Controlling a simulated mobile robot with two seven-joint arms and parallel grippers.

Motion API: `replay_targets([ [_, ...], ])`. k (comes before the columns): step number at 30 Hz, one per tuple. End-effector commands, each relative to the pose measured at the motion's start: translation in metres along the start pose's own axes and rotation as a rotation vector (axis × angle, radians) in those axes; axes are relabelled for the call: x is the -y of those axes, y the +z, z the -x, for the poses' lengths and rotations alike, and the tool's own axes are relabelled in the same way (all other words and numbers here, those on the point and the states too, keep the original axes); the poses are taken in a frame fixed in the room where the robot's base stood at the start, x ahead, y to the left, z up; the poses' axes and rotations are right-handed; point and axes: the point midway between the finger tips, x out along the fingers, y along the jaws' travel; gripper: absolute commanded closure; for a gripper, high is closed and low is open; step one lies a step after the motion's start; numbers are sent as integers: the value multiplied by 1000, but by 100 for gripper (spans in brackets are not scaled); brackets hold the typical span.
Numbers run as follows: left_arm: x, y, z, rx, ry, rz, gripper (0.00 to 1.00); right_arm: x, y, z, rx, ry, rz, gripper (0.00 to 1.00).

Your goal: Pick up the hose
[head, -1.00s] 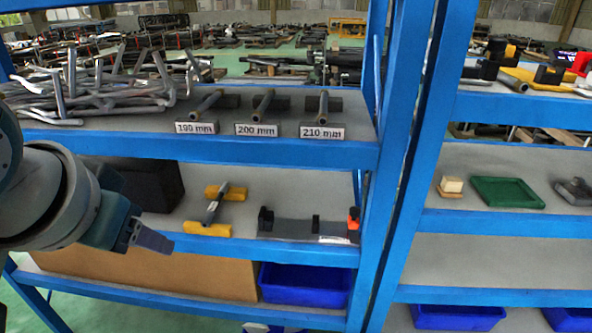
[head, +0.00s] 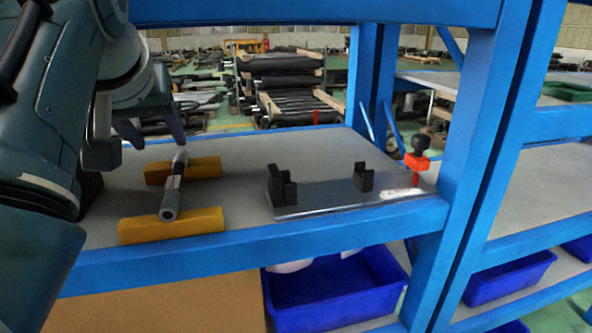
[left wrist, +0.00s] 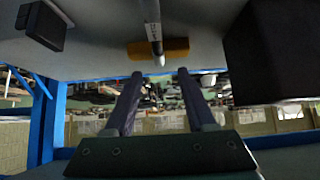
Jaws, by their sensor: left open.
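The hose (head: 172,190) is a short grey tube with a pale label. It lies across two yellow supports, the front one (head: 170,225) and the rear one (head: 205,168), on the blue rack's middle shelf. In the left wrist view the hose (left wrist: 153,25) points toward the gap between my fingers, and one yellow support (left wrist: 175,49) shows behind its end. My left gripper (head: 154,138) is open and empty, above and behind the hose's far end, apart from it. Its two fingers also show in the left wrist view (left wrist: 160,73). My right gripper is in neither view.
A grey fixture plate (head: 330,192) with black blocks and a red-and-black clamp (head: 417,158) stands right of the hose. A blue upright (head: 480,150) bounds the right side. A black box (left wrist: 275,50) shows in the left wrist view. Blue bins (head: 335,290) sit below.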

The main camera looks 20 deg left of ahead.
Motion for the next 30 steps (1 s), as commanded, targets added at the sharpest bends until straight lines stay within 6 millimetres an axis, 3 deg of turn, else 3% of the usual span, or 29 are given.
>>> replay_targets([
  [6,0,1,-31,2,-2,-1,44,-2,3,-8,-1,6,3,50],
  [14,0,2,-53,2,-1,0,44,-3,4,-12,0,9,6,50],
  [22,-2,5,-90,1,-1,-1,44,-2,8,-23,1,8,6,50],
  [30,-3,4,-98,0,0,2,44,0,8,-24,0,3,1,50],
])
